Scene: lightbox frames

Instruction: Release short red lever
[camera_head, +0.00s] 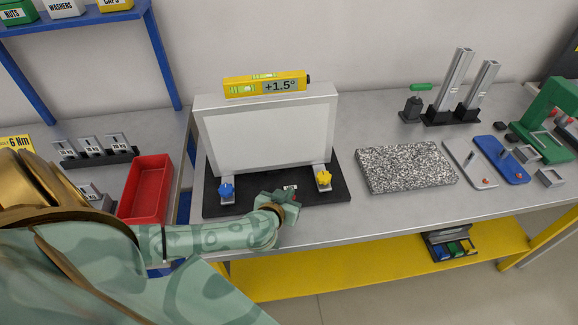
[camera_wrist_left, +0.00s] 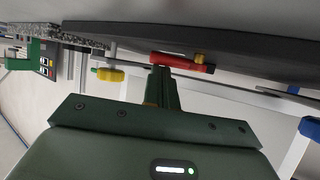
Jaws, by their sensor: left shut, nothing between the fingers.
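The short red lever (camera_wrist_left: 183,62) lies along the dark base in the left wrist view, with a small yellow-orange piece at one end. My right gripper is not in view.
A yellow level (camera_head: 266,84) reading +1.5° sits on the frame. A red tray (camera_head: 146,190) stands left of it, beside my left arm. A speckled slab (camera_head: 405,167) lies to the right. A blue shelf (camera_head: 150,50) rises at the back left.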

